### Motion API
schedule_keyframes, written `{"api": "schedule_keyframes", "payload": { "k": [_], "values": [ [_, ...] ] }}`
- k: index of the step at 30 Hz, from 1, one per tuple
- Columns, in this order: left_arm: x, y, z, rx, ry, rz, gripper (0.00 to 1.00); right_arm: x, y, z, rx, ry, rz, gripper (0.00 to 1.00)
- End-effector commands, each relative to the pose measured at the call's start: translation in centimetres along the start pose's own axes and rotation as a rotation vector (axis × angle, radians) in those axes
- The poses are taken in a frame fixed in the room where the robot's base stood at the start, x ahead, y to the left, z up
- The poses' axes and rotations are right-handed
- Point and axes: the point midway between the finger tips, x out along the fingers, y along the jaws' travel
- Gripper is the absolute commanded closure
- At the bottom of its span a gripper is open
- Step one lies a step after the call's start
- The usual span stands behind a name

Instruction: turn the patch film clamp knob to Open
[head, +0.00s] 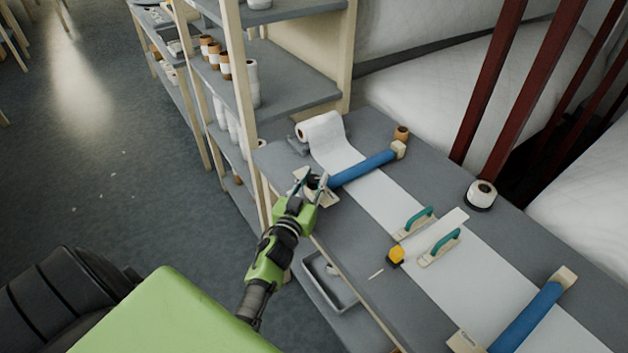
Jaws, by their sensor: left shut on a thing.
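A blue clamp bar (362,169) lies across a white film strip (372,205) on the grey bench, with pale wooden end blocks. My left gripper (316,183) is at the near-left end of this bar, at the bench edge. Its fingers are shut around a small dark knob there, mostly hidden between the fingers. The knob's markings and its turn angle cannot be read. A second blue bar (526,318) crosses the strip at the lower right, with a wooden end block (467,342) bearing small unreadable lettering. My right gripper is not in view.
A white roll (320,129) feeds the strip at the back. A wooden-post shelf (290,85) stands close behind my gripper.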

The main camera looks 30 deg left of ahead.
Motion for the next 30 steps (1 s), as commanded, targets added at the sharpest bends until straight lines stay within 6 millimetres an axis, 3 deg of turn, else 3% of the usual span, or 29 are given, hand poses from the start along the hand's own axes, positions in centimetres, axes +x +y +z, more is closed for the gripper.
{"api": "schedule_keyframes", "payload": {
  "k": [7, 23, 24, 25, 30],
  "values": [
    [0.01, 0.07, 0.14, -0.003, 0.001, -0.082, 0.96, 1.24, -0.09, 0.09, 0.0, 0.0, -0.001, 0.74],
    [0.05, 0.01, -0.14, 0.001, 0.003, -0.103, 0.96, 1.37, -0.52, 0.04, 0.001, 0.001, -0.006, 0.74],
    [0.05, 0.0, -0.14, 0.001, 0.004, -0.103, 0.66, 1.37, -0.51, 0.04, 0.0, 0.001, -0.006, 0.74],
    [0.05, 0.0, -0.15, 0.001, 0.004, -0.103, 0.59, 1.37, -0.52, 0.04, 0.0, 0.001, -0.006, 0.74],
    [0.04, 0.0, -0.12, 0.001, 0.003, -0.103, 0.56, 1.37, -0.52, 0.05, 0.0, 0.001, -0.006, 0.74]
  ]
}}
